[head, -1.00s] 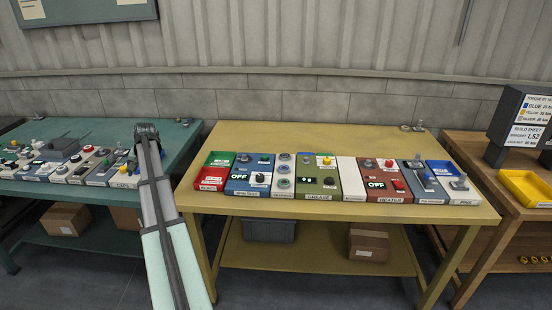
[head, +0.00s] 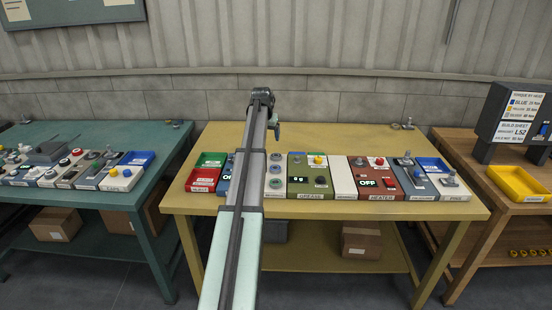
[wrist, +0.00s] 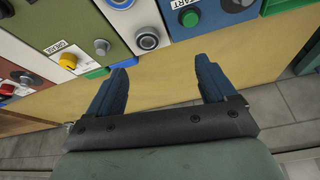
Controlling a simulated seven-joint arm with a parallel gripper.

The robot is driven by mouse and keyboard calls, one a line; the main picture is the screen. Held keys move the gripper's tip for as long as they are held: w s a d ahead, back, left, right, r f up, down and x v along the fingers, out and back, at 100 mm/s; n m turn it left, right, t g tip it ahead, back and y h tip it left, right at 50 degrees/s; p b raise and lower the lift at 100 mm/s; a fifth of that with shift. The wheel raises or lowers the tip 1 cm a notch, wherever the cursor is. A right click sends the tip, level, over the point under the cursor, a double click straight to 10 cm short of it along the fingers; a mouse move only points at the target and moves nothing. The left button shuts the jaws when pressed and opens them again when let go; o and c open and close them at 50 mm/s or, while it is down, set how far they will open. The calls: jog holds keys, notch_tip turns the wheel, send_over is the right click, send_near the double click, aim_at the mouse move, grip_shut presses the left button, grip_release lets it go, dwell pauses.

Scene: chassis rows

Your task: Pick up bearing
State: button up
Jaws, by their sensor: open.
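Several grey ring-shaped parts, which look like the bearings (head: 276,170), sit on a narrow pale panel in the middle of the yellow table, partly beside my arm. In the wrist view one bearing (wrist: 147,40) shows at the near end of the pale panel (wrist: 136,22), as a grey ring with a dark centre. My gripper (head: 274,132) is over the back part of the table in the head view, pointing down. In the wrist view my gripper (wrist: 166,62) is open, its two blue fingers apart with nothing between them. The ring lies beyond the fingertips, apart from them.
Beside the pale panel are the grease panel (head: 309,182) and a blue panel (wrist: 206,18) with knobs. A red-and-green tray (head: 206,165) and the heater panel (head: 375,183) stand further out. A teal bench stands at left.

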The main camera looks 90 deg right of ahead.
jog(key=s+x, duration=0.1)
jog(key=x, duration=0.8)
jog(key=s+x, duration=0.1)
jog(key=x, duration=0.3)
jog(key=shift+s+d+f, duration=0.25)
jog(key=shift+s+d, duration=0.05)
jog(key=shift+s, duration=0.05)
jog(key=c, duration=1.2)
